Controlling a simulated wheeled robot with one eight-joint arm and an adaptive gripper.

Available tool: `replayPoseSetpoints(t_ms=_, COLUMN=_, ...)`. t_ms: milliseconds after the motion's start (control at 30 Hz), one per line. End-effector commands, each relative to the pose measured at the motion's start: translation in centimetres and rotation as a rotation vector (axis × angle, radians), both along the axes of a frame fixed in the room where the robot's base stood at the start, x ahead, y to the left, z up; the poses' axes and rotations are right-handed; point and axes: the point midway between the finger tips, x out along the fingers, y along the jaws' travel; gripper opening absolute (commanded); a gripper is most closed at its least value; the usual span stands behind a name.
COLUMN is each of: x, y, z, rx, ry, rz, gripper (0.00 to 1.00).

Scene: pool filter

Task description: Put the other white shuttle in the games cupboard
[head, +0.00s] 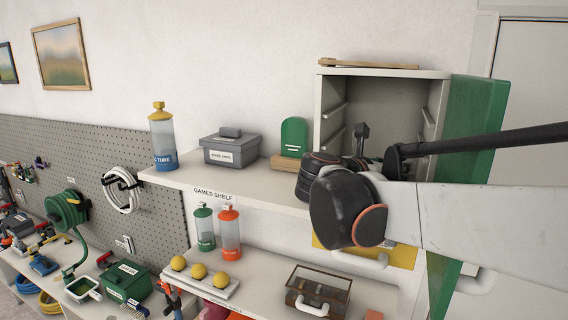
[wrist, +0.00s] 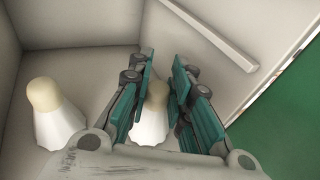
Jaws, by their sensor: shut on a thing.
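The games cupboard (head: 385,71) stands open on the shelf in the head view, its green door (head: 473,125) swung out to the right. My gripper (head: 362,135) is at the cupboard's opening, with my arm covering its lower part. In the wrist view my gripper (wrist: 160,92) has its teal fingers on either side of a white shuttle (wrist: 150,128) with a cream tip and is shut on it, inside the cupboard. A second white shuttle (wrist: 58,118) stands upright on the cupboard floor to the left, apart from the fingers. The head view hides both shuttles.
Rails (wrist: 210,35) run along the cupboard's side wall close to my fingers. A grey box (head: 230,148) and a green plaque (head: 293,136) stand on the games shelf left of the cupboard. A wooden stick (head: 368,63) lies on top of the cupboard.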

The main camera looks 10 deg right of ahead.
Motion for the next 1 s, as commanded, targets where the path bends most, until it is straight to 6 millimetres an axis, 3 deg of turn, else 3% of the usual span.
replayPoseSetpoints(t_ms=233, x=0.13, y=0.01, z=-0.01, rx=0.000, ry=0.000, rz=0.000, gripper=0.04)
replayPoseSetpoints(t_ms=267, x=0.13, y=0.01, z=-0.01, rx=0.000, ry=0.000, rz=0.000, gripper=0.21)
replayPoseSetpoints(t_ms=367, x=0.12, y=0.02, z=-0.01, rx=0.000, ry=0.000, rz=0.000, gripper=0.42)
replayPoseSetpoints(t_ms=600, x=0.12, y=0.02, z=-0.01, rx=0.000, ry=0.000, rz=0.000, gripper=0.42)
replayPoseSetpoints(t_ms=767, x=0.11, y=0.01, z=-0.02, rx=0.000, ry=0.000, rz=0.000, gripper=0.66)
replayPoseSetpoints(t_ms=1000, x=0.10, y=0.02, z=-0.02, rx=0.000, ry=0.000, rz=0.000, gripper=0.66)
